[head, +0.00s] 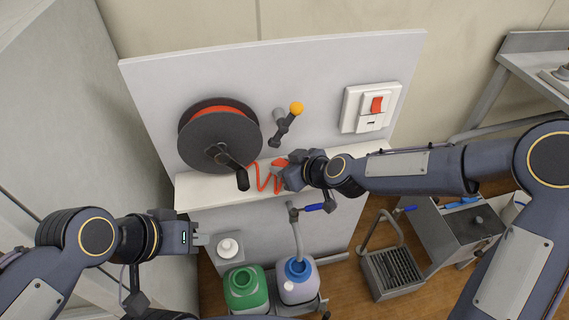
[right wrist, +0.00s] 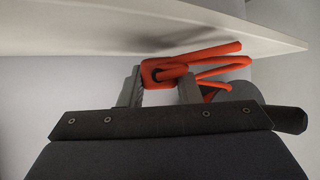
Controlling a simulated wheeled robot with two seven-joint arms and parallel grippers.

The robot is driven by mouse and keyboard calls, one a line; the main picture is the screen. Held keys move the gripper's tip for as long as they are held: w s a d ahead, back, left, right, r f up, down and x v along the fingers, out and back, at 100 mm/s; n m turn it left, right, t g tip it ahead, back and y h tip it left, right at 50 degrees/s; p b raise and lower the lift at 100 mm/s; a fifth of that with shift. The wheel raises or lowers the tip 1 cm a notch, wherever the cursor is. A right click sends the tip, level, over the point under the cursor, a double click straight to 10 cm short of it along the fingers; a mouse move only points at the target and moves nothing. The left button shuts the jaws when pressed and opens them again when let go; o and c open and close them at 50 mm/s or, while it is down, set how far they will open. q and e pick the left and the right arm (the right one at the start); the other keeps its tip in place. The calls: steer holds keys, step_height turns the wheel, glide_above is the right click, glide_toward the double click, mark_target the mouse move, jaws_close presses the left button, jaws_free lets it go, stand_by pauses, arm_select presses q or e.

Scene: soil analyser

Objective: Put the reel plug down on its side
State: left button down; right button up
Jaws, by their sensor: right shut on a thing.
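The orange reel plug (right wrist: 163,72) is between the two fingers of my right gripper (right wrist: 160,90) in the right wrist view. It is close to the white shelf (right wrist: 110,28); I cannot tell if it touches. In the head view the plug (head: 279,162) shows at the fingertips of my right gripper (head: 285,172), above the shelf (head: 215,190). An orange cord (head: 262,181) hangs in loops left of it. The cable reel (head: 203,126) with its black crank is on the upright panel. My left gripper (head: 204,240) is below the shelf at left, apart from the plug; its jaw gap is unclear.
An orange-tipped lever (head: 288,120) and a red switch (head: 375,105) are on the panel. A green container (head: 245,287) and a blue-capped container (head: 298,280) stand below the shelf. A grey box (head: 462,232) is at right. The shelf right of my right gripper is partly hidden by my arm.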

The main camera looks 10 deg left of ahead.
steer(key=shift+f+b, duration=0.55)
steer(key=shift+b, duration=0.1)
steer(key=o, duration=1.2)
steer(key=shift+r, duration=0.1)
steer(key=s+d+r+m+h+p, duration=0.25)
steer(key=s+d+r, duration=0.45)
steer(key=d, duration=0.4)
steer(key=s+d+r+m+h+p, duration=0.25)
steer(key=s+d+r, duration=0.4)
steer(key=d, duration=0.45)
steer(key=s+d+m+p, duration=0.1)
steer(key=s+d+m, duration=0.1)
steer(key=s, duration=0.2)
steer(key=s+d+r+m+p, duration=0.1)
steer(key=s+d+m, duration=0.2)
steer(key=s, duration=0.1)
steer(key=s+d+r+m+g+p, duration=0.1)
steer(key=s+d+m+p, duration=0.1)
steer(key=s, duration=0.2)
steer(key=shift+d+r+m, duration=0.2)
steer(key=shift+d+m, duration=0.1)
